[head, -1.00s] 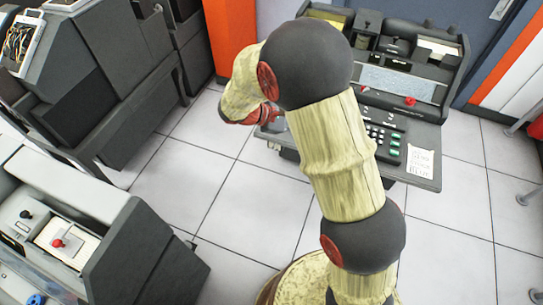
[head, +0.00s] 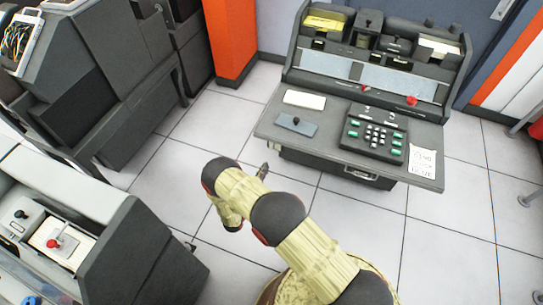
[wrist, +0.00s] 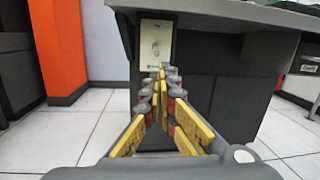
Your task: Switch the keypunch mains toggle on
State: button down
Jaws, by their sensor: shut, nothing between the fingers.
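The keypunch (head: 350,170) is a dark grey desk with a keyboard at the upper right of the head view. In the wrist view a pale metal plate (wrist: 148,62) is mounted under the desk top, on the keypunch's dark body. A small switch-like fitting (wrist: 155,47) is on the plate; which way it points is too small to tell. My gripper (wrist: 161,70) is shut and empty, its fingertips pointing at the plate and overlapping its lower right in the picture. The gap to it cannot be judged there. In the head view my gripper (head: 263,170) is low, left of the desk's front edge.
An orange pillar (head: 230,45) stands behind and left of the desk. Dark machines (head: 95,80) line the left side, with another grey machine (head: 110,245) at the lower left. The tiled floor (head: 185,165) between them is clear.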

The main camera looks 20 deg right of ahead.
aim_at(274, 146)
jog(key=shift+s+a+f+n+t+y, duration=0.15)
jog(key=shift+s+a+f+n+y, duration=0.1)
jog(key=shift+f, duration=0.3)
jog(key=shift+s+a+f+n+t+y, duration=0.15)
jog(key=shift+a+f+n, duration=0.1)
jog(key=shift+f, duration=0.3)
jog(key=shift+d, duration=0.1)
jog(key=b+x, duration=0.2)
jog(key=x, duration=0.8)
jog(key=shift+s+a+r+g+y+p, duration=0.2)
jog(key=shift+r+g+y+p, duration=0.3)
jog(key=shift+p, duration=0.5)
jog(key=shift+s+a+r+g+y+p, duration=0.2)
jog(key=shift+r+g+y+p, duration=0.15)
jog(key=shift+g+p, duration=0.45)
jog(key=shift+s+r+g+y+p, duration=0.1)
jog(key=shift+r+g+y+p, duration=0.25)
jog(key=shift+p, duration=0.6)
jog(key=shift+s+a+r+g+y+p, duration=0.15)
jog(key=shift+r+g+y+p, duration=0.1)
jog(key=shift+g+y+p, duration=0.45)
jog(key=shift+s+a+r+g+y+p, duration=0.1)
jog(key=shift+r+g+y+p, duration=0.15)
jog(key=shift+g+y+p, duration=0.45)
